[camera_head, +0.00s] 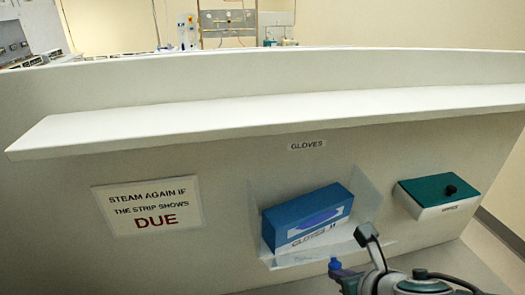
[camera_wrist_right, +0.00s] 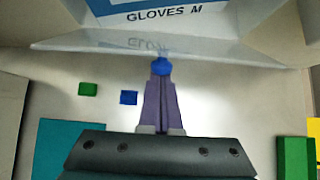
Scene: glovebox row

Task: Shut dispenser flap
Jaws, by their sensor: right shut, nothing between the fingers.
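The clear dispenser (camera_head: 365,205) is fixed to the pale panel under a GLOVES label and holds a blue glove box (camera_head: 341,202). Its clear flap (camera_head: 290,258) sticks out at the lower front, below the box; it also shows in the right wrist view (camera_wrist_right: 90,47) as a thin clear sheet. My right gripper (camera_wrist_right: 161,68) is shut and empty, its blue fingertips at the near edge of the flap. I cannot tell whether they touch it. In the head view the right gripper (camera_head: 335,264) is low, just below the dispenser. My left gripper is not in view.
A long white shelf (camera_head: 250,118) juts out above. A sign reading DUE (camera_head: 150,205) is at left.

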